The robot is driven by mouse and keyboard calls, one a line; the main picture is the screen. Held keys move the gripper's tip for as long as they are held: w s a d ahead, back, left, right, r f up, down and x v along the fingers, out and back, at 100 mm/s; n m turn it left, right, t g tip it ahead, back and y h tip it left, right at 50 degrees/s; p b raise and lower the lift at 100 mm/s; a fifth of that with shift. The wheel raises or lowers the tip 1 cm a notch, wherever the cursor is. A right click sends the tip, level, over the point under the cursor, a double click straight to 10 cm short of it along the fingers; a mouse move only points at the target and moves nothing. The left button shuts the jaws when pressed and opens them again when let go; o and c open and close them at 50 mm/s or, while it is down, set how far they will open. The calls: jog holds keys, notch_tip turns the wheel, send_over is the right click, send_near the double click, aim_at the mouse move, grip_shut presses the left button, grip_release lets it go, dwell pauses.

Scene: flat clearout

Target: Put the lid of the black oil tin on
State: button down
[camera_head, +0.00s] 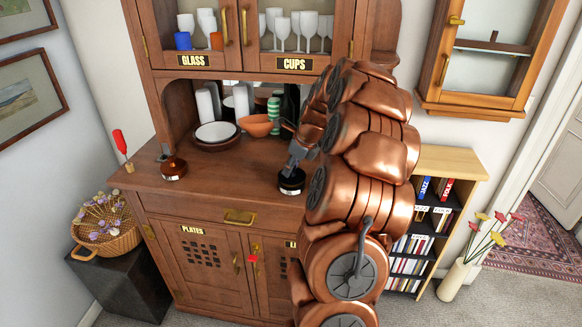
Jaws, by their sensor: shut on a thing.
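The black oil tin (291,184) stands upright near the front edge of the wooden sideboard top, right of the middle. The fingers hide most of the lid. I cannot tell whether it sits on the rim or is just above it.
A copper-brown tin (173,170) stands to the left, with a red-handled tool (121,143) at the left end. Behind are stacked plates (216,132), an orange bowl (257,125) and a green striped stack (273,112). The top between the two tins is clear.

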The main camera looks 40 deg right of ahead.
jog(key=shift+f, duration=0.6)
jog(key=c, duration=0.9)
grip_release()
jog(key=v, duration=1.2)
